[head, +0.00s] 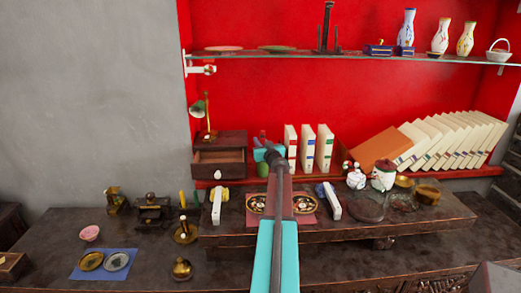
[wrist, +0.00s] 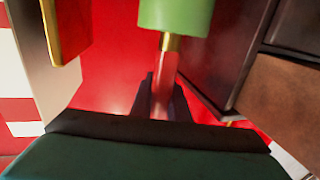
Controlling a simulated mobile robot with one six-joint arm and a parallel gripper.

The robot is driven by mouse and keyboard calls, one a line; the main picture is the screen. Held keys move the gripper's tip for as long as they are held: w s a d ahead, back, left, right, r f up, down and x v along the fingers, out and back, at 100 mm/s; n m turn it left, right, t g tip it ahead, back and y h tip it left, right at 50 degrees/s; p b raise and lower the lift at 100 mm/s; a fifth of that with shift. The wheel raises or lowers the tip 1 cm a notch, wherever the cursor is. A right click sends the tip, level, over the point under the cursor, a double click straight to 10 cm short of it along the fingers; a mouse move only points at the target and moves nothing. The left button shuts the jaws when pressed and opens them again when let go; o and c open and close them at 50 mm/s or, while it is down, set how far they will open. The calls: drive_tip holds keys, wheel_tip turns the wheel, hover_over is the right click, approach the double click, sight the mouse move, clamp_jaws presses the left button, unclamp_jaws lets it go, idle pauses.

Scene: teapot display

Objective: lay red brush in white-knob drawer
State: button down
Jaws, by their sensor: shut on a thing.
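My gripper (wrist: 160,98) is shut on the red brush (wrist: 165,72). In the wrist view its reddish handle lies between the dark fingers, with a brass collar and a thick green end beyond. In the head view the green end (head: 262,170) shows beside my wrist, just right of the dark wooden cabinet (head: 220,138). The white-knob drawer (head: 218,158) stands pulled out of the cabinet front, with a white knob (head: 217,175) low at its middle. The brush is outside the drawer, to its right. My arm hides part of the gripper in the head view.
White books (head: 308,148) stand close to the right of my gripper. A glass shelf (head: 350,55) with vases runs above. Small ornaments crowd the bench below. In the wrist view the dark cabinet edge (wrist: 222,60) is close on the right.

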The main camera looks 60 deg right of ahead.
idle(0.3)
drive_tip(key=shift+f, duration=1.9)
drive_tip(key=shift+f, duration=0.1)
drive_tip(key=c, duration=1.7)
unclamp_jaws()
drive_tip(key=shift+r+p, duration=0.25)
drive_tip(key=shift+p, duration=0.1)
drive_tip(key=shift+b+v, duration=1.95)
drive_tip(key=shift+v, duration=4.05)
